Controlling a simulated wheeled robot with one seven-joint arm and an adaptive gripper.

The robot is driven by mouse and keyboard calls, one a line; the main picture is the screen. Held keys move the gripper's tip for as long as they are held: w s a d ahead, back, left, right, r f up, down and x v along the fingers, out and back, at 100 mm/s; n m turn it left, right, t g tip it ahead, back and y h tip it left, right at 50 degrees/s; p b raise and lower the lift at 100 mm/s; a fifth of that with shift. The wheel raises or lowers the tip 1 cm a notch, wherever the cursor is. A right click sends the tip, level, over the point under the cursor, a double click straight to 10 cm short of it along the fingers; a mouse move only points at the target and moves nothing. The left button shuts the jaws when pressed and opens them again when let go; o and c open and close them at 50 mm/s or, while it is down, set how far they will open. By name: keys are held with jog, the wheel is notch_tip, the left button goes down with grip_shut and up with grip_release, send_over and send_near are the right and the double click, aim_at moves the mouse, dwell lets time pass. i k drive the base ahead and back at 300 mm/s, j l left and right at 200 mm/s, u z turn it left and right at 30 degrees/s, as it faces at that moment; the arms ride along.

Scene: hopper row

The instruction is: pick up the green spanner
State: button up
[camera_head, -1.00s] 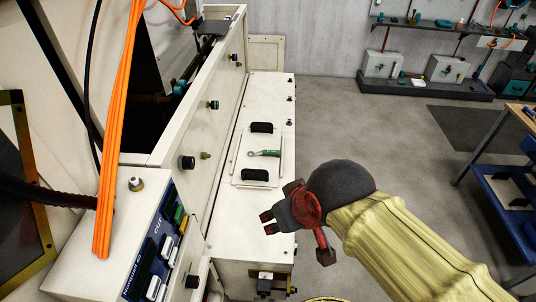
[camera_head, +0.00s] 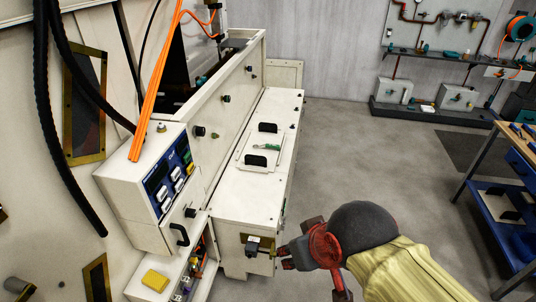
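The green spanner (camera_head: 266,147) lies on a pale panel (camera_head: 249,153) between two black handles, on top of a low white cabinet (camera_head: 245,195). My gripper (camera_head: 284,258) is in front of the cabinet's near end, at the lower middle of the picture, well nearer to me than the spanner and apart from it. Nothing shows between its dark fingers. The fingers are small and seen from the side, with a slight gap that is hard to judge.
A control box (camera_head: 150,185) with buttons and orange cables stands left of the cabinet. A yellow block (camera_head: 155,281) sits on a lower ledge. A blue workbench (camera_head: 500,190) stands at the right. The grey floor (camera_head: 370,150) between is clear.

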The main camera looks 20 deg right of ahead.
aim_at(267, 145)
jog(key=l+u, duration=0.1)
jog(key=u, duration=0.35)
jog(key=l+u, duration=0.1)
jog(key=u, duration=0.35)
jog(key=l+u, duration=0.1)
jog(key=u, duration=0.35)
jog(key=i+l, duration=0.15)
jog(key=l, duration=0.45)
jog(key=i+l, duration=0.1)
jog(key=l, duration=0.5)
jog(key=i+l, duration=0.15)
jog(key=l, duration=0.45)
jog(key=i+l, duration=0.1)
jog(key=l, duration=0.5)
jog(key=i+l, duration=0.15)
jog(key=l, duration=0.45)
jog(key=i+l, duration=0.15)
jog(key=l, duration=0.45)
jog(key=i+l, duration=0.1)
jog(key=l, duration=0.5)
jog(key=i+l, duration=0.15)
jog(key=l, duration=0.45)
